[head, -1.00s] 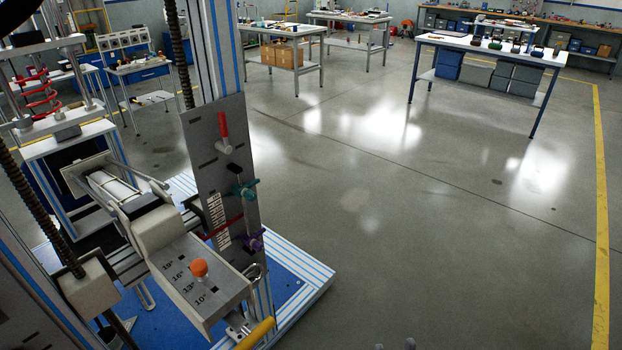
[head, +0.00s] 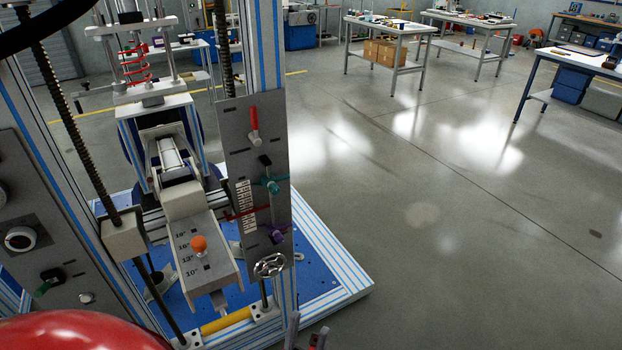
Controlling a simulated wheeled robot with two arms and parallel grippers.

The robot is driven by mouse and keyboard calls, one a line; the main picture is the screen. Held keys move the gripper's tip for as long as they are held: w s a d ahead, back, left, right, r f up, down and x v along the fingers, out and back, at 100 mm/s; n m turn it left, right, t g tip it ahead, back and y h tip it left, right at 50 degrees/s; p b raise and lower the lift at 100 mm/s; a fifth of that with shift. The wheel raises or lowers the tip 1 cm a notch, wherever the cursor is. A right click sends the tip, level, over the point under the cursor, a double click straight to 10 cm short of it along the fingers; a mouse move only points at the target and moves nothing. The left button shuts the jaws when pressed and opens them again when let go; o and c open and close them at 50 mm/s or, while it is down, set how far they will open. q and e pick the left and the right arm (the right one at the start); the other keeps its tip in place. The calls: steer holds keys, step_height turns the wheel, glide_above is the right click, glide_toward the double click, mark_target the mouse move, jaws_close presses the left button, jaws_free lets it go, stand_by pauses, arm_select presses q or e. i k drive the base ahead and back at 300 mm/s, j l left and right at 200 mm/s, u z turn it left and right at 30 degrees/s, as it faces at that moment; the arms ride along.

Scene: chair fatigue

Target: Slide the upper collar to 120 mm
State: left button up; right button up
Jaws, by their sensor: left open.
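A tall grey panel (head: 236,150) stands on the right upright of the test rig. A teal collar knob (head: 272,186) sits on it, above a purple collar knob (head: 277,236); the teal one looks like the upper collar. A white scale with dark marks (head: 247,208) runs to their left, its figures too small to read. My right gripper is not in view.
A red-handled lever (head: 253,122) is higher on the panel, a metal handwheel (head: 269,265) below it. An angled block with an orange knob (head: 199,243) stands to the left. A yellow bar (head: 225,322) lies low in front. The floor to the right is clear.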

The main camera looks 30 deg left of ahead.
mark_target(264, 181)
steer(key=i+j+u, duration=0.1)
steer(key=i+j, duration=0.2)
steer(key=j, duration=0.15)
steer(key=i+j, duration=0.3)
steer(key=j, duration=0.2)
steer(key=k+u, duration=0.05)
